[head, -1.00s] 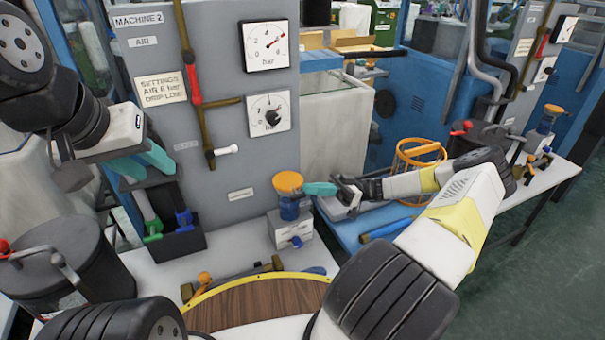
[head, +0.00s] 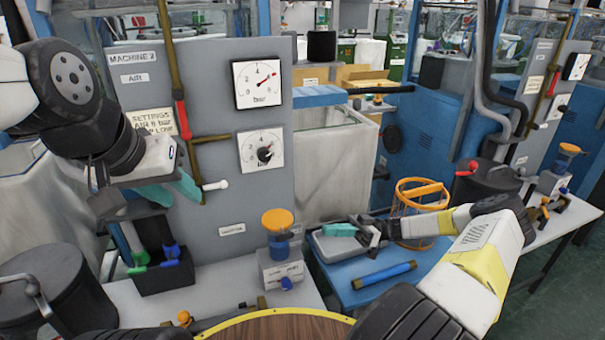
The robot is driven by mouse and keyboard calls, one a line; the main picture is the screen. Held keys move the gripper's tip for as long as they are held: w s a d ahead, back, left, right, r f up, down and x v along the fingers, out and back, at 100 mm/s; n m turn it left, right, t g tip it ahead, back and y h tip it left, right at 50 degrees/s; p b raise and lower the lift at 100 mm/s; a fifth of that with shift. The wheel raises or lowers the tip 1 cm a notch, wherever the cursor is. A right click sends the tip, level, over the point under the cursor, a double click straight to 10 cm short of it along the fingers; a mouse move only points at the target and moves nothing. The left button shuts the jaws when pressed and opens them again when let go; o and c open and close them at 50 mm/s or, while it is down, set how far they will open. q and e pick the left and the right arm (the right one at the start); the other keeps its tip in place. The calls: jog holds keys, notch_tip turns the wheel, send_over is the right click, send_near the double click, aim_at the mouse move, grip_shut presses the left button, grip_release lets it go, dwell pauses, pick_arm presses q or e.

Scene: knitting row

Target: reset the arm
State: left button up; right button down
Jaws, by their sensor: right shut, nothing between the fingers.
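My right gripper (head: 342,230) reaches in from the right with teal fingertips closed together and nothing in them. It is over the grey tray on the blue-topped table, apart from the orange-capped blue unit (head: 280,232) to its left. My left gripper (head: 170,192) hangs at the left in front of the machine panel (head: 218,130). Its two teal fingers are spread apart with nothing seen between them. It is above the black tool holder (head: 162,277).
A blue tube (head: 384,275) lies on the blue table (head: 345,290). An orange wire basket (head: 416,196) stands behind my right wrist. A dark lidded pot (head: 52,285) is at the lower left. A round wooden board (head: 285,325) is at the bottom.

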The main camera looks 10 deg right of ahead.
jog(key=s+a+r+m+t+h, duration=0.1)
jog(key=s+r+m+t+h, duration=0.2)
jog(key=s+r+m+h, duration=0.3)
jog(key=s+a+r+m+t+h, duration=0.1)
jog(key=s+r+m+t+h, duration=0.2)
jog(key=r, duration=0.9)
jog(key=s+r+m+t+h, duration=0.4)
jog(key=s+r+m+h, duration=0.4)
jog(key=r+h, duration=0.1)
jog(key=shift+s+a+r+m+h, duration=0.4)
jog(key=shift+r, duration=0.15)
